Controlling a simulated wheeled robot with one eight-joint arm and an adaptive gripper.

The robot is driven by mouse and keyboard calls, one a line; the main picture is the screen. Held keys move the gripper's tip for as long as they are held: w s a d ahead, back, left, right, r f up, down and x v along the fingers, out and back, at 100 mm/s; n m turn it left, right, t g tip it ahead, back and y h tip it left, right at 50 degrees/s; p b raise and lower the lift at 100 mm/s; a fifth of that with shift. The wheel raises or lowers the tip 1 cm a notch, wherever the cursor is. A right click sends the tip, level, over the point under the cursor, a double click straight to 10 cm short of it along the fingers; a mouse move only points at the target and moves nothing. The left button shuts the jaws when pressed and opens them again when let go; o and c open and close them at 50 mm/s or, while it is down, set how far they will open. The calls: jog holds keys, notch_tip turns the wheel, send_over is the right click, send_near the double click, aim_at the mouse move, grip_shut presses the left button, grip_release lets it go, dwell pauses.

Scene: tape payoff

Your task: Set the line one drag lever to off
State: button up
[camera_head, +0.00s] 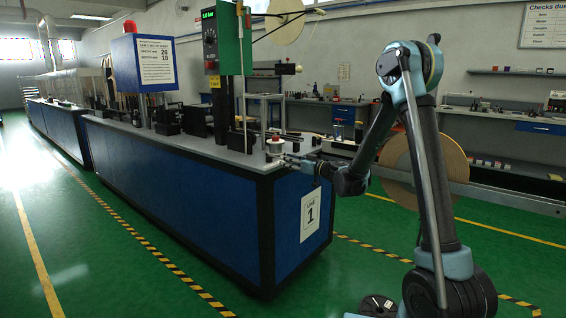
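The line one bench (180,178) is long and blue, with a label (311,214) reading "LINE 1" on its near end. My gripper (284,159) is over the bench's near end, beside a small white spool-like piece with a red top (275,143). I cannot tell whether they touch. The fingers are too small to show their opening. A green upright panel (232,40) stands over the bench, with a pale reel (285,22) at its upper right. A short rod with a pale knob (298,68) sticks out right of the panel. I cannot tell for sure which part is the drag lever.
A blue sign box (143,62) with a red lamp stands on the bench, left of the panel. Upright posts (264,112) rise near my gripper. A large tan reel (444,165) is behind my arm. Black-and-yellow floor tape (150,247) runs along the bench; the green floor there is clear.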

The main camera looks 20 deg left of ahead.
jog(key=shift+x, duration=2.05)
